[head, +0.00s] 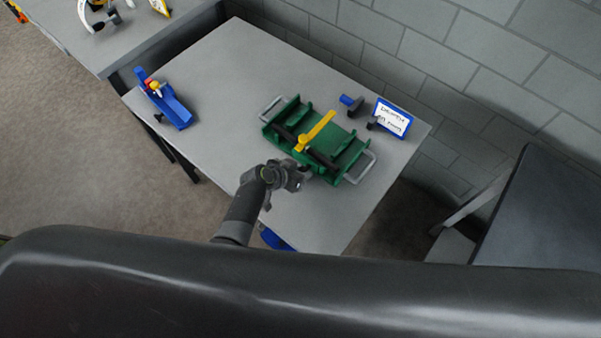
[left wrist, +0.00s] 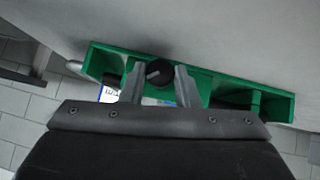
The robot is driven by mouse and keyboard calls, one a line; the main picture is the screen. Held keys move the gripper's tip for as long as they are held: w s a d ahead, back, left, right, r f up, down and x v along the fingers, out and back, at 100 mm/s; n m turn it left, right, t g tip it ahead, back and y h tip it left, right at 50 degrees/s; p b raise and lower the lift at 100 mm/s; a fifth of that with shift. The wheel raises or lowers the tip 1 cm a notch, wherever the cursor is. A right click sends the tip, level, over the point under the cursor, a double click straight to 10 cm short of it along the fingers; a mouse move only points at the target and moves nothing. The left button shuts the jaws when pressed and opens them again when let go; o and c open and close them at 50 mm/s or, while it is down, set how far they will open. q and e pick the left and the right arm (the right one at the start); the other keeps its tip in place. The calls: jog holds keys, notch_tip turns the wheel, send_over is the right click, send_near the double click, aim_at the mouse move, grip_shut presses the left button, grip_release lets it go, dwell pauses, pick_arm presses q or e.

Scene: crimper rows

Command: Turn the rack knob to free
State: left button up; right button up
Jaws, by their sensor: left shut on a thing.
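The green rack (head: 350,160) stands on the grey table, with a yellow lever (head: 320,128) across it, dark bars and grey end handles. The left wrist view shows the side of the rack (left wrist: 222,88) with a round black knob (left wrist: 159,72) that bears a pale pointer line, slanted in that picture. My left gripper (head: 300,177) is at the rack's near side. In the left wrist view its fingers (left wrist: 160,78) stand on either side of the knob, shut on it. The gripper hides the knob in the head view. My right gripper is not in view.
A blue fixture (head: 172,107) with red and orange parts stands at the table's left. A blue-framed sign (head: 393,118) and a blue-and-black object (head: 351,104) are behind the rack. A brick wall (head: 440,70) runs behind. The table's middle left (head: 215,75) is clear.

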pick_arm(q)
jog(key=h+b, duration=0.1)
jog(key=n+g+b, duration=0.1)
jog(key=h+b, duration=0.1)
jog(key=b, duration=0.1)
jog(key=shift+w+a+f+n+h, duration=0.15)
jog(key=shift+a+f+n+h, duration=0.15)
jog(key=shift+n, duration=0.1)
jog(key=shift+r+g+h+b, duration=0.15)
jog(key=shift+g+h+b, duration=0.25)
jog(key=shift+b, duration=0.1)
jog(key=o, duration=0.9)
jog(key=shift+o, duration=0.2)
